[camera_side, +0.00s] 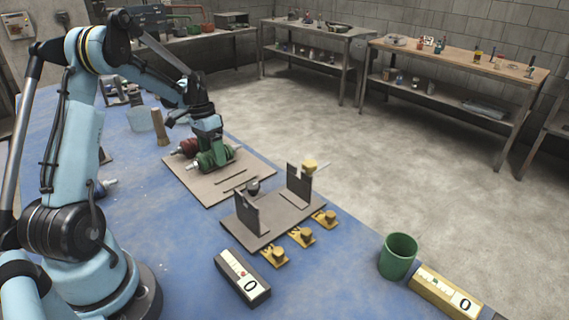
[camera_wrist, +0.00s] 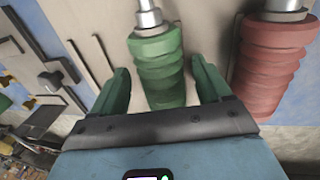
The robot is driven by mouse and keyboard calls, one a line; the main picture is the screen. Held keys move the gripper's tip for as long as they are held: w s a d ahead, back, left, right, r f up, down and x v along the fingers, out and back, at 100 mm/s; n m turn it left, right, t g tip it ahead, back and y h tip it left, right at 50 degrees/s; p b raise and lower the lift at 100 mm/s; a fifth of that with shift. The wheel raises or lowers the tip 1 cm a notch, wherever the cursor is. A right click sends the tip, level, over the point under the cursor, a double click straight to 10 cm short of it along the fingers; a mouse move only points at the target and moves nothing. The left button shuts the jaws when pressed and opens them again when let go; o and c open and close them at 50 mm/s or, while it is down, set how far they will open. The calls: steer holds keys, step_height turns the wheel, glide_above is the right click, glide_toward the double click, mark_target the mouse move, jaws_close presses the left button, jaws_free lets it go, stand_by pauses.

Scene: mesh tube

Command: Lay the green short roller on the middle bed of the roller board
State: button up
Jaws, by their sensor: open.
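The green short roller (camera_wrist: 160,70) is ribbed with a metal shaft end. It lies on the beige roller board (camera_side: 203,192), seen also in the wrist view (camera_wrist: 108,22). My gripper (camera_wrist: 160,84) has its two green fingers apart, one on each side of the green roller. Whether they touch it cannot be told. In the side view my gripper (camera_side: 208,135) is low over the board and partly hides the green roller (camera_side: 217,158). Two thin dark slots lie on the board's near right part. Which bed the roller lies on cannot be told.
A red ribbed roller (camera_wrist: 275,62) lies beside the green one, close to my right finger. A brown plate with two dark uprights (camera_side: 298,184) stands at the right of the board. Yellow clamps (camera_side: 301,236), a green cup (camera_side: 397,258) and a counter box (camera_side: 242,276) stand nearer.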

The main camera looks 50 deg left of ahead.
step_height(320, 180, up, 11)
steer(key=a, duration=0.2)
steer(key=d+r+t+y, duration=0.1)
steer(key=d+r, duration=0.1)
steer(key=d, duration=0.6)
steer(key=d+r+t+y, duration=0.1)
steer(key=d+r+t, duration=0.15)
steer(key=d, duration=0.45)
steer(key=s+d+f+t, duration=0.1)
steer(key=s+d, duration=0.1)
steer(key=d, duration=0.2)
steer(key=s+d+f+t, duration=0.1)
steer(key=s+d, duration=0.1)
steer(key=d, duration=0.3)
steer(key=s+d+f+t, duration=0.1)
steer(key=s+d, duration=0.1)
steer(key=d, duration=0.2)
steer(key=shift+s+d+f+t, duration=0.25)
steer(key=shift+s+f+t, duration=0.1)
